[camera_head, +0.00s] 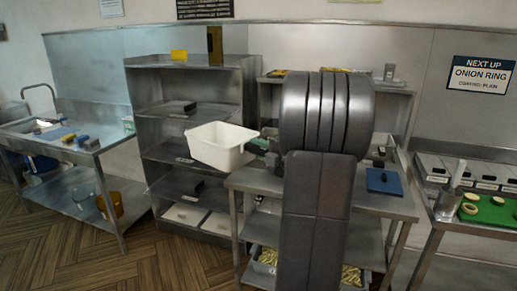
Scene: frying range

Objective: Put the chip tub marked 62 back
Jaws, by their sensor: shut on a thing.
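A white, open-topped tub (220,147) is held in the air, a little tilted, left of my arm. My gripper (258,146) is shut on its right side. The gripper is small and partly hidden behind my own arm. I can read no number on the tub, and its inside looks empty from here. Behind it stands a grey metal shelf unit (140,112) with several shelves. Dark boxes sit on its shelves, and pale bins (185,214) are at the bottom.
A metal table (250,180) is under my arm, with a blue board (384,181) at right and bins of chips (266,258) below. A sink bench (60,150) is at left. At right are a green board (490,211) and a sign (480,75). Wooden floor (70,255) is clear at lower left.

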